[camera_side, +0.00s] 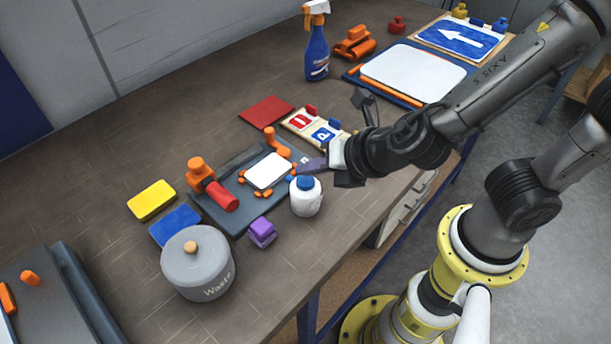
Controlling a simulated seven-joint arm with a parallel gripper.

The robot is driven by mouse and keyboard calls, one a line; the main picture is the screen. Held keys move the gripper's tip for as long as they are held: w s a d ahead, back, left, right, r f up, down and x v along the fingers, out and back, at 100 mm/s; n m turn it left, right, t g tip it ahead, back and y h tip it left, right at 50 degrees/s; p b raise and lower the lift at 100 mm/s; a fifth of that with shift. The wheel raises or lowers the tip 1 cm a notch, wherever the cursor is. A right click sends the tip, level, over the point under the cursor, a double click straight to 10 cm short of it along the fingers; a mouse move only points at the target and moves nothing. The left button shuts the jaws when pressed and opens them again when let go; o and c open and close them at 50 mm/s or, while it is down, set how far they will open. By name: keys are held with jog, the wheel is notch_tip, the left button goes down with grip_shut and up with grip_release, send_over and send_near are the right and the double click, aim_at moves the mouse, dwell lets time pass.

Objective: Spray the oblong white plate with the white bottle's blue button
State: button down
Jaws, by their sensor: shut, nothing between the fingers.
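A white bottle (306,201) with a blue button (305,182) on top stands upright on the table, near its front edge. A small oblong white plate (269,171) lies in a grey-blue fixture (224,211), held among orange pieces, just left of and behind the bottle. A larger white plate (413,72) lies on a blue board further back at the right. My gripper (312,166) is shut and empty, above and slightly behind the bottle, to the right of the small plate. The wrist partly hides the fingers.
A grey waste bin (197,266), purple block (262,232), yellow sponge (152,200) and blue sponge (175,226) are at the left front. A blue spray bottle (317,50) stands at the back. Small sign plates (309,123) lie behind my gripper. The left rear table is clear.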

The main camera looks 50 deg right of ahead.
aim_at(310, 183)
jog(key=shift+f, duration=0.6)
dwell(0.6)
jog(key=shift+r, duration=0.8)
notch_tip(310, 183, up, 6)
dwell(0.6)
dwell(2.4)
jog(key=shift+f, duration=3)
